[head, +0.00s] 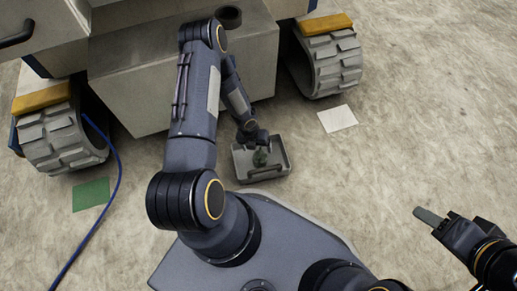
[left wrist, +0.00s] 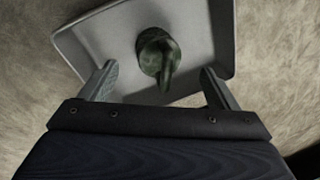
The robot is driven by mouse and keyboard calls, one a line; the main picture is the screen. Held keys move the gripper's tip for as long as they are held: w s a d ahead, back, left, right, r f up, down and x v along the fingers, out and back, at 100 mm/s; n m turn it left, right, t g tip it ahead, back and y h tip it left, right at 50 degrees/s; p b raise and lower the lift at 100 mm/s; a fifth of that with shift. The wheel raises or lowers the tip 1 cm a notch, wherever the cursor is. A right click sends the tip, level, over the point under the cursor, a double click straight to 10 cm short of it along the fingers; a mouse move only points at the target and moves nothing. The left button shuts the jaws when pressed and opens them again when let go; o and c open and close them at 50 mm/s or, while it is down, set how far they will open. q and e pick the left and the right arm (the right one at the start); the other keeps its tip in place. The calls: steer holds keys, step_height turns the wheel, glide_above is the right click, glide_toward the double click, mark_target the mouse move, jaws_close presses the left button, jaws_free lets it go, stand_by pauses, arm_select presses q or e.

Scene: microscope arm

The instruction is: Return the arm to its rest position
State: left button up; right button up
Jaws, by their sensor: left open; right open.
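My left arm reaches forward, with its gripper (head: 255,146) pointing down over a grey tray (head: 242,170) on the ground. A dark green lump (head: 260,158) sits in the tray; its top is narrower. In the left wrist view, the left gripper (left wrist: 159,74) is open, with one finger on each side of the green lump (left wrist: 155,52) and apart from it. The tray (left wrist: 205,20) lies beyond the fingers. My right gripper (head: 430,217) is open and empty over bare ground at the right of the head view; its fingers look overlapped from this angle.
A grey rover body (head: 125,90) stands behind the tray, with treaded wheels at left (head: 62,140) and right (head: 328,62). A blue cable (head: 112,185) runs along the left ground. A green square (head: 91,194) and a white square (head: 337,118) lie flat.

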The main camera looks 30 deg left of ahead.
arm_select(q)
steer(key=r, duration=0.2)
steer(key=shift+s+a+r+p, duration=0.1)
steer(key=shift+a+r+p, duration=0.2)
steer(key=shift+p, duration=0.1)
steer(key=a+r+n+t+y, duration=0.1)
steer(key=a+r+n, duration=0.1)
steer(key=r+n, duration=0.95)
steer(key=a+r+n+t+y, duration=0.15)
steer(key=r+n, duration=0.35)
steer(key=r, duration=1.4)
steer(key=s+d+r+n+t+h, duration=0.1)
steer(key=s+d+r+n+h, duration=0.1)
steer(key=s+d+r+n, duration=0.45)
steer(key=s+d+r+n+t+h, duration=0.2)
steer(key=s+d+r+n, duration=0.1)
steer(key=s+r+n, duration=0.6)
step_height(320, 180, up, 37)
steer(key=s+n+p, duration=0.1)
steer(key=p, duration=3.7)
steer(key=shift+s+d+r+n+g+p, duration=0.15)
steer(key=shift+n+g+p, duration=0.15)
steer(key=shift+g+p, duration=0.05)
